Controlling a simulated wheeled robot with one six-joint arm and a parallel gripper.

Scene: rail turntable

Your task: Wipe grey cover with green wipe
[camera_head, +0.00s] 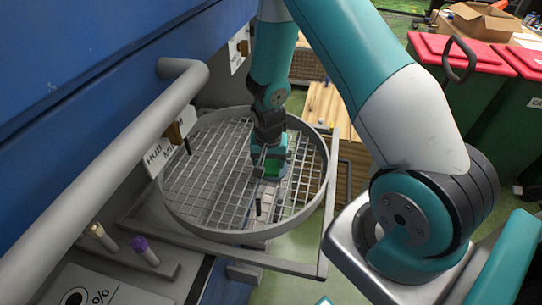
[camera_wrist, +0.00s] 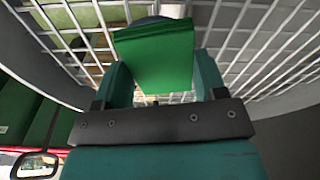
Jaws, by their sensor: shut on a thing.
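My gripper (camera_head: 270,160) is shut on the green wipe (camera_head: 272,169), inside the round grey turntable rim (camera_head: 177,216). In the wrist view the wipe (camera_wrist: 156,57) is a bright green block between the two teal fingers of my gripper (camera_wrist: 160,78). The wire grid (camera_head: 212,170) of the turntable lies behind the wipe. A small grey rounded part (camera_wrist: 172,9) shows just past the wipe's far edge; I cannot tell whether it is the grey cover. My gripper and the wipe hide what lies directly beneath, and contact is unclear.
A grey pipe (camera_head: 110,155) runs along the blue wall (camera_head: 90,60) at left. Green bins with red lids (camera_head: 460,55) stand at right. A cardboard box (camera_head: 487,20) is behind.

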